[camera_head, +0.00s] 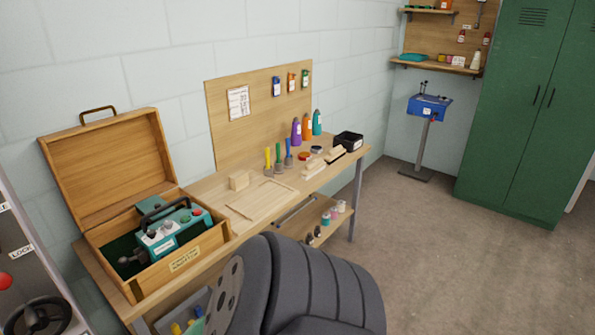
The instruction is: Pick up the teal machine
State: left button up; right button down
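The teal machine (168,231) has a dark carrying handle, a pale panel with knobs and a red button. It sits inside an open wooden case (187,267) at the left end of the workbench, with the case's lid (110,168) raised behind it. The lower part of the machine is hidden by the case's front wall. Neither of my grippers shows in the head view.
The wooden workbench (215,185) holds a board, brushes, bottles and a black bin (348,141). A dark padded chair (310,285) stands close in front. A grey machine with a handwheel (40,315) is at the left edge. Floor at right is clear.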

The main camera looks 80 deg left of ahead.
aim_at(166, 240)
jog(key=k+u, duration=0.1)
jog(key=u, duration=0.3)
jog(key=k+u, duration=0.1)
jog(key=u, duration=0.3)
jog(key=j+u, duration=0.1)
jog(key=u, duration=2.4)
jog(key=l+u, duration=0.1)
jog(key=u, duration=0.35)
jog(key=i+l+u, duration=0.1)
jog(key=u, duration=0.35)
jog(key=l+u, duration=0.15)
jog(key=u, duration=0.3)
jog(key=l+u, duration=0.1)
jog(key=u, duration=0.35)
